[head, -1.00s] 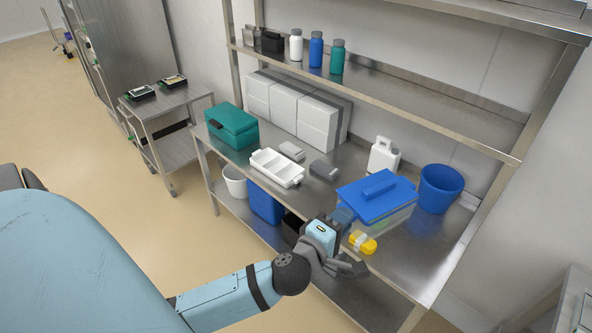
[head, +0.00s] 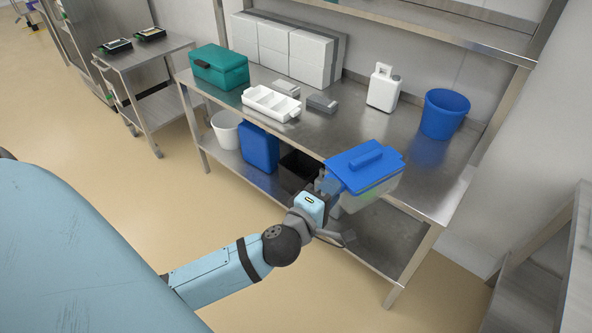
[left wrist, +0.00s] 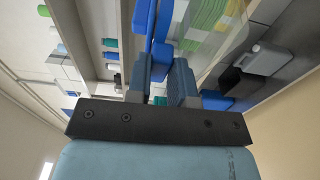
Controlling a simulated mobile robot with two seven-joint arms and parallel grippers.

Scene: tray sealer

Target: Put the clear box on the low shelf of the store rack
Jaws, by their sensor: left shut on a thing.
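The clear box (head: 372,195) with a blue lid (head: 362,164) is held in front of the rack's worktop edge, tilted a little. My left gripper (head: 329,185) is shut on it at its left side, near the lid. In the left wrist view the gripper fingers (left wrist: 160,75) close on a blue part, and green and yellow contents show through the clear wall (left wrist: 215,28). The low shelf (head: 378,243) of the rack lies below the worktop, partly hidden by my arm and the box. My right gripper is out of view.
On the low shelf stand a white bucket (head: 226,130), a blue container (head: 258,148) and a black bin (head: 297,172); its right part looks bare. The worktop (head: 400,135) holds a teal case (head: 219,66), a white tray (head: 270,103) and a blue bucket (head: 444,114). A rack leg (head: 408,267) stands at right.

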